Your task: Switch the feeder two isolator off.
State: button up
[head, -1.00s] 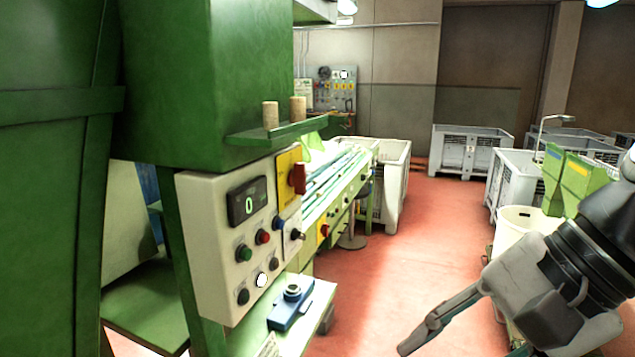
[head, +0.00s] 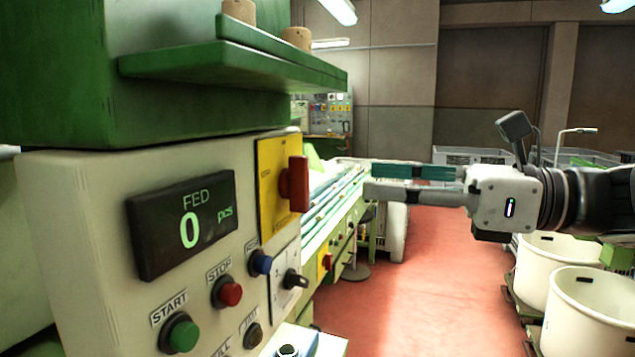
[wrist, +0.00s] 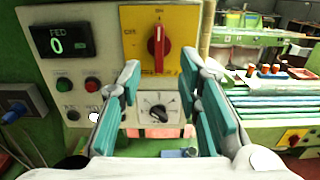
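A red rotary handle (head: 294,184) stands out from a yellow plate (head: 268,208) on the cream control panel (head: 80,215). In the wrist view the red handle (wrist: 158,47) points straight up, and small marks beside it are too blurred to read. A second red switch on yellow (head: 326,262) sits farther along the machine; I cannot read which feeder either belongs to. My gripper (head: 370,180) is open and empty, level, pointing left, to the right of the near handle and apart from it. In the wrist view its fingers (wrist: 160,80) frame a black selector knob (wrist: 158,112) below the handle.
The panel also has a FED display reading 0 (head: 185,222), green (head: 180,334), red (head: 228,292) and blue buttons (head: 261,263). A green shelf (head: 230,65) with corks overhangs the panel. White bins (head: 590,305) stand at right.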

aim_at(308, 180)
jog(key=x, duration=0.9)
jog(key=shift+a+f+b, duration=0.1)
jog(key=shift+a+b, duration=0.1)
jog(key=shift+b, duration=0.1)
grip_shut()
